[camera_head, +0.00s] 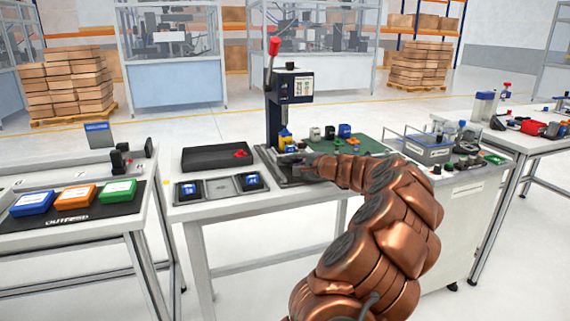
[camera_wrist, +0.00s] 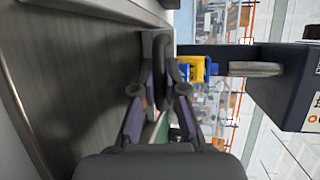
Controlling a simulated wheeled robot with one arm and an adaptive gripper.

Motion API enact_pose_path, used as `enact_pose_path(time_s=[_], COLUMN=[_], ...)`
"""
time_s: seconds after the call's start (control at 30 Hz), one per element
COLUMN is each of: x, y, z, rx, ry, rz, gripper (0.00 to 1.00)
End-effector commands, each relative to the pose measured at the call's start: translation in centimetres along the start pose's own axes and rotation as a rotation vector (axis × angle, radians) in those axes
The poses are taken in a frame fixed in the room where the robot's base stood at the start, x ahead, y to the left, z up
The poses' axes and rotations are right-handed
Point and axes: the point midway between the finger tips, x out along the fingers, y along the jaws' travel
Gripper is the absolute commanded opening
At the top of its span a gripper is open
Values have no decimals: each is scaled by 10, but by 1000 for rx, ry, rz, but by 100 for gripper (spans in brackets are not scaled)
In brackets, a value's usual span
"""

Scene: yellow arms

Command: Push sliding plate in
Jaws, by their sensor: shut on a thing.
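The press (camera_head: 290,95), dark with a red lever (camera_head: 273,47), stands on the middle table. The sliding plate (camera_head: 270,153) is low at its base, partly hidden by my gripper (camera_head: 292,161). A yellow and blue part (camera_head: 285,139) sits under the press ram, and it also shows in the wrist view (camera_wrist: 196,70). My gripper reaches in from the right at the front of the press. In the wrist view my gripper (camera_wrist: 162,82) has its fingers close together around a dark piece, apparently the plate's handle.
A black tray (camera_head: 216,157) with a red piece lies left of the press. Two blue parts sit in a holder (camera_head: 220,188) at the front edge. A green mat (camera_head: 360,143) with small parts lies behind my arm. Side tables stand left and right.

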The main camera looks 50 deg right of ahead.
Motion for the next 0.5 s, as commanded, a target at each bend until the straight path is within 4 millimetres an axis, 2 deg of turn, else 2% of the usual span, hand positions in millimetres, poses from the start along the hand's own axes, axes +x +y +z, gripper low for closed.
enact_pose_path(time_s=[0.13, 0.4, 0.43, 0.5], x=[0, 1, 1, 1], y=[-1, -2, -2, -2], z=[-7, -7, -7, -6], rx=[1, 1, 1, 1], ry=[11, 12, 12, 11], rz=[-1, -2, -2, -2], gripper=[0, 0, 14, 21])
